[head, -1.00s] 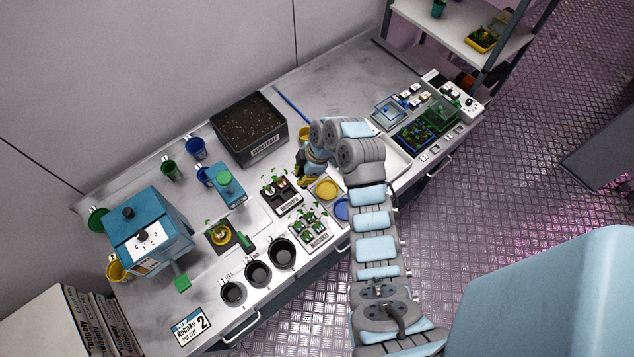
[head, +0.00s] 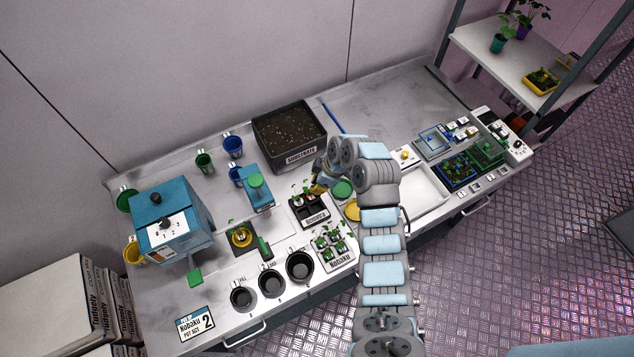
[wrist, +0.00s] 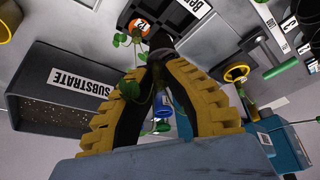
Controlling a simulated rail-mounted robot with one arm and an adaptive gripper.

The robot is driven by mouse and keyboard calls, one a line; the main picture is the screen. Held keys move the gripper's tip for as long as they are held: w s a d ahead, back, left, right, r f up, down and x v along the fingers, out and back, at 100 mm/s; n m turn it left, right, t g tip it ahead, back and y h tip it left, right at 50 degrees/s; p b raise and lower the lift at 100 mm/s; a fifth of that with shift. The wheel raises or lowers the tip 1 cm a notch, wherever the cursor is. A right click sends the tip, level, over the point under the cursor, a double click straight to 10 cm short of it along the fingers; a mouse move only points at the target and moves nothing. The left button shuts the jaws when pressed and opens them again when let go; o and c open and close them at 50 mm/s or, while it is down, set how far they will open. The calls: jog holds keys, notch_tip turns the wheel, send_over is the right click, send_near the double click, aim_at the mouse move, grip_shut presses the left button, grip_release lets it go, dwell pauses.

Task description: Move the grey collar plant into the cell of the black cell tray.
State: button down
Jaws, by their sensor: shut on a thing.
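The black cell tray (head: 313,224) stands on the bench in the head view, with a label on its front; green leaves show at its back edge. My gripper (head: 318,186) is at the tray's back right corner, partly covered by my arm. In the wrist view my gripper (wrist: 160,55) has its yellow fingers closed together at the tips, on the grey collar plant (wrist: 161,43). Its collar is mostly hidden by the fingers. Green leaves show beside and between the fingers. The black cell tray (wrist: 165,14) lies just beyond the fingertips, with a red-orange round mark.
A substrate bin (head: 290,155) stands behind the tray. A white rack of seedlings (head: 345,262) stands in front, beside black round pots (head: 300,267). Green (head: 343,188) and yellow (head: 352,211) discs lie to the right. A blue dispenser (head: 258,195) stands to the left.

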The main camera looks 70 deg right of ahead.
jog(key=shift+f+b, duration=0.55)
jog(key=shift+f, duration=1.45)
jog(key=shift+f+b, duration=2.6)
jog(key=shift+f, duration=0.65)
jog(key=c, duration=1.2)
grip_release()
jog(key=shift+o, duration=0.2)
jog(key=shift+r, duration=0.1)
jog(key=shift+r+p, duration=1.75)
jog(key=shift+r, duration=2.75)
